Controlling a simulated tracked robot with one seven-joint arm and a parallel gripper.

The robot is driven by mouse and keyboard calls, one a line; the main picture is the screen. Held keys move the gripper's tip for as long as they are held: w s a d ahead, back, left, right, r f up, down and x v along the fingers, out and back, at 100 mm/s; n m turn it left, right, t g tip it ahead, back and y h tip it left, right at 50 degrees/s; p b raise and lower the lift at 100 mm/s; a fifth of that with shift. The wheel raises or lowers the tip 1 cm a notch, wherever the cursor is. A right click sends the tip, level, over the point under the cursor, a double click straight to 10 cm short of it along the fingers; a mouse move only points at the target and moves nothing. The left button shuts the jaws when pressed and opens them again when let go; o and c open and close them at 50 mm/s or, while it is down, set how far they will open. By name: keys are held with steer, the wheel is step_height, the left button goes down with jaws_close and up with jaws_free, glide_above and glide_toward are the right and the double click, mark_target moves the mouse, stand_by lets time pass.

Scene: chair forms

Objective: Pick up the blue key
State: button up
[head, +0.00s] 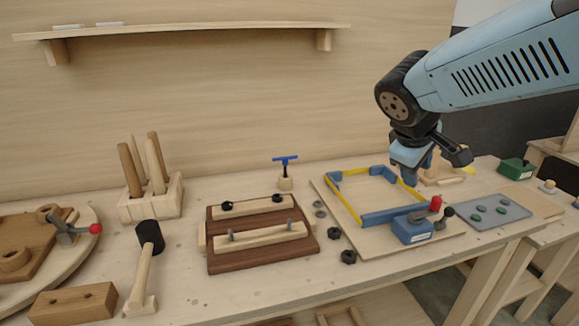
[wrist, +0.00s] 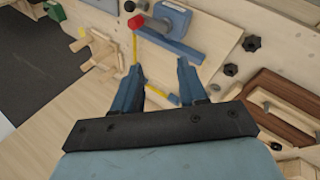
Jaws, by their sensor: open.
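The blue key (head: 285,160) has a T-shaped handle and stands upright in a small round wooden holder (head: 285,183) behind the brown clamped board. I cannot make out the key clearly in the wrist view. My gripper (head: 409,177) is to the right of the key, above the back right of the yellow and blue frame. In the wrist view my gripper (wrist: 158,75) has its two blue fingers spread apart, with nothing held between them.
The frame (head: 345,203) lies on a board with a blue toggle clamp (head: 411,229). Black knobs (head: 348,256) lie near the brown board (head: 225,262). A mallet (head: 149,238) and a peg block (head: 150,206) stand left. A shelf (head: 190,32) hangs above.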

steer(key=w+a+f+n+t+h, duration=0.1)
steer(key=w+a+f+n+h, duration=0.15)
steer(key=w+n, duration=0.45)
steer(key=n+t+y, duration=0.6)
steer(key=n+t, duration=0.2)
steer(key=n, duration=1.2)
glide_toward(285, 167)
steer(key=shift+x, duration=5.6)
steer(key=shift+c, duration=0.2)
jaws_close()
